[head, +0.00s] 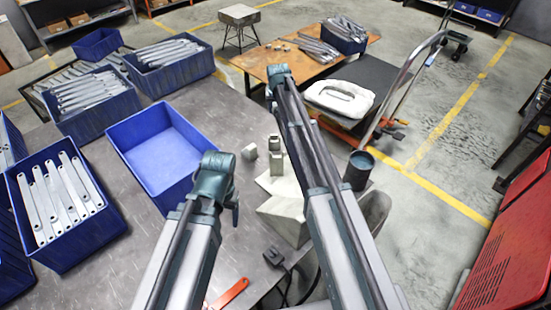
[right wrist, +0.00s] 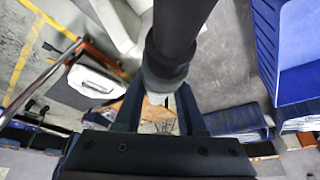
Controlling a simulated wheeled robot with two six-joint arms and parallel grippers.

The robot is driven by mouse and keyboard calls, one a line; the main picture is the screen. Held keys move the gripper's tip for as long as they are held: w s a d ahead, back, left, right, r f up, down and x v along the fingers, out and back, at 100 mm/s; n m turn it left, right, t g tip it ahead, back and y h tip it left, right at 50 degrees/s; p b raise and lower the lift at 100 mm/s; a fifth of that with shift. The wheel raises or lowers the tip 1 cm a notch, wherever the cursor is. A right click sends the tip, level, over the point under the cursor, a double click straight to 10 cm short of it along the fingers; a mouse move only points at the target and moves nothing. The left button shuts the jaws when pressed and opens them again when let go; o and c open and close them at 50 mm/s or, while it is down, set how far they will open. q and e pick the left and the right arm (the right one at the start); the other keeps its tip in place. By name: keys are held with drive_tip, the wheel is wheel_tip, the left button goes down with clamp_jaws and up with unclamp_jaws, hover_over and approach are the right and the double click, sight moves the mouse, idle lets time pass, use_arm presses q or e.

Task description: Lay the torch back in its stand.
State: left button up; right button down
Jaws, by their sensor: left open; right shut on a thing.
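In the right wrist view a thick dark cylinder with a grey end, which looks like the torch (right wrist: 182,35), comes in from the top. Its grey end lies between the two fingers of my right gripper (right wrist: 158,100), which is shut on it. I cannot pick out the torch's stand for sure in either view.
The empty blue bin (head: 160,150) stands on the metal table (head: 95,265). Bins of brackets (head: 65,205) stand left. Small grey blocks (head: 276,158) and a dark cup (head: 358,170) are near the right arm. An orange-handled tool (head: 230,293) lies in front. A hand truck (head: 405,85) stands right.

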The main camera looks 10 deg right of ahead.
wheel_tip(320, 180, down, 13)
drive_tip(key=b, duration=1.2)
drive_tip(key=shift+s, duration=0.1)
wheel_tip(320, 180, down, 10)
drive_tip(key=b, duration=1)
drive_tip(key=shift+r, duration=0.15)
drive_tip(key=c, duration=0.5)
unclamp_jaws()
